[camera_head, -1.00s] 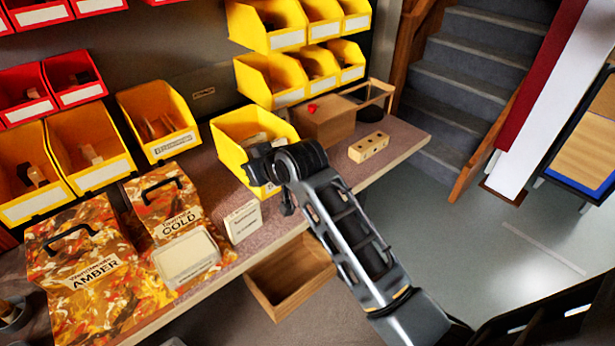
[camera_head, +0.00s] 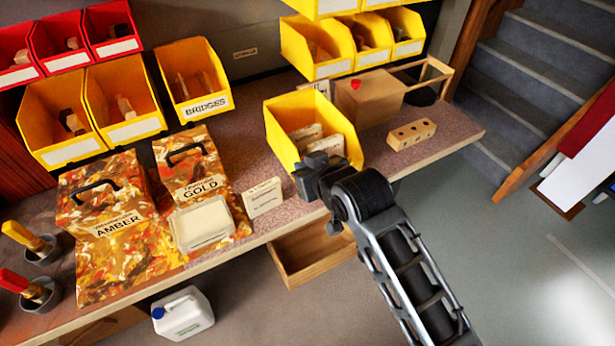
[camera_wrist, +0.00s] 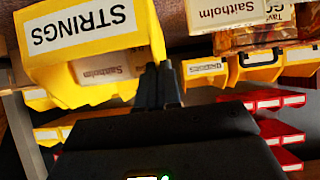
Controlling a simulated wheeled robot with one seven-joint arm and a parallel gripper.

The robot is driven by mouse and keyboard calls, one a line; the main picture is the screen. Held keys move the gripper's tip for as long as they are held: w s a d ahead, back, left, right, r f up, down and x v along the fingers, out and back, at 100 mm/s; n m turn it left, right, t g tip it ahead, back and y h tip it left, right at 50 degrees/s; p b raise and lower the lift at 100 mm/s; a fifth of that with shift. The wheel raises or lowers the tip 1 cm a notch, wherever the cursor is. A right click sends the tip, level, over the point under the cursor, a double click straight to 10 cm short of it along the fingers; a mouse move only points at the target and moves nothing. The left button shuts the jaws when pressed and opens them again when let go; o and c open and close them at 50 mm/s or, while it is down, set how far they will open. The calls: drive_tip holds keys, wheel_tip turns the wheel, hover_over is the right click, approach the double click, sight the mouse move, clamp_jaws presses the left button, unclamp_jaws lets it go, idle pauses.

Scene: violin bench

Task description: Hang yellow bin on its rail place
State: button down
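The yellow bin (camera_head: 283,137) stands at the front part of the bench, upright, with pale packets (camera_head: 322,140) inside. Its white label reads STRINGS in the wrist view (camera_wrist: 75,25), where it appears upside down. My gripper (camera_head: 318,170) is at the bin's front side in the head view. In the wrist view its two dark fingers (camera_wrist: 158,85) are close together at the edge of the bin's yellow wall and look shut on it. The exact contact is small and dark. Whether the bin's base touches the bench is unclear. A bare wall stretch with a small plate (camera_head: 245,53) lies behind it.
The yellow BRIDGES bin (camera_head: 190,85) hangs left of the bare stretch; stacked yellow bins (camera_head: 318,48) hang right. A cardboard box (camera_head: 368,97) and a drilled wooden block (camera_head: 411,133) sit right of the bin.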

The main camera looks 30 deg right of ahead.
drive_tip(key=shift+f, duration=2)
drive_tip(key=c, duration=1.3)
unclamp_jaws()
drive_tip(key=shift+a+f, duration=0.1)
drive_tip(key=shift+c, duration=0.2)
drive_tip(key=shift+s+r, duration=0.15)
drive_tip(key=shift+r, duration=0.1)
drive_tip(key=v, duration=1.1)
drive_tip(key=shift+s+r, duration=0.15)
drive_tip(key=shift+s, duration=0.2)
